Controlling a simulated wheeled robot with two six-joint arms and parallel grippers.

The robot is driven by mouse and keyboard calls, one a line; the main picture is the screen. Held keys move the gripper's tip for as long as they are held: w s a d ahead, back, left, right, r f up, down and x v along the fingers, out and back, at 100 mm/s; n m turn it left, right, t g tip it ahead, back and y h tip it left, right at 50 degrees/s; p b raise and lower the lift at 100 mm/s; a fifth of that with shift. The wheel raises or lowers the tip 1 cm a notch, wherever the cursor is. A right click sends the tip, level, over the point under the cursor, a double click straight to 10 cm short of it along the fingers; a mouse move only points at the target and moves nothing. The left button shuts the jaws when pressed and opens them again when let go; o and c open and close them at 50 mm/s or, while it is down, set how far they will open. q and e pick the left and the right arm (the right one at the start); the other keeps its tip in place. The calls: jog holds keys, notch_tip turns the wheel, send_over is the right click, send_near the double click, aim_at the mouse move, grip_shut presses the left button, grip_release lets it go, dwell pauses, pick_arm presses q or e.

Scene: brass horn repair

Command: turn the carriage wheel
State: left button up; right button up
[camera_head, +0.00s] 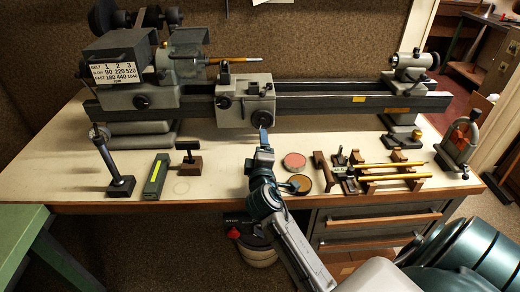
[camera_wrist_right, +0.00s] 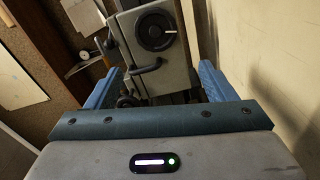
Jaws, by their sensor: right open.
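The lathe carriage (camera_head: 245,112) is a grey block on the dark bed, with small dark round controls on its front. In the right wrist view, a black round wheel (camera_wrist_right: 156,31) with a white mark sits on the grey carriage face, with a dark handle (camera_wrist_right: 146,68) beside it. My right gripper (camera_head: 263,135) is just in front of and below the carriage. Its blue fingers are spread in the right wrist view (camera_wrist_right: 160,84), and nothing is seen held between them. The wheel is beyond the fingertips, apart from them. My left gripper is out of view.
On the bench (camera_head: 215,165) in front of the lathe are a green-grey box (camera_head: 155,175), a dark stand (camera_head: 118,183), a pink round tin (camera_head: 294,161) and a wooden rack (camera_head: 390,172) with brass rods. The tailstock (camera_head: 410,66) is at the right.

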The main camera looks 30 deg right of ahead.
pick_arm(q)
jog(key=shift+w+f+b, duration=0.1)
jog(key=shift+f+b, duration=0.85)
jog(key=shift+b, duration=0.05)
pick_arm(e)
jog(key=v, duration=1.1)
jog(key=shift+d, duration=0.1)
jog(key=shift+o, duration=1.4)
jog(key=shift+w, duration=0.1)
jog(key=n+p, duration=1.1)
jog(key=p, duration=0.1)
send_near(262, 121)
jog(key=p+x, duration=0.2)
jog(key=x, duration=0.6)
jog(key=shift+w+d, duration=0.2)
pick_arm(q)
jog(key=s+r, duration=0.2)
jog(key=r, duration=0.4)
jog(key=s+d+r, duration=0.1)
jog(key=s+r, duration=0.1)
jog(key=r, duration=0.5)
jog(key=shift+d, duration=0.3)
pick_arm(e)
jog(key=shift+f, duration=0.1)
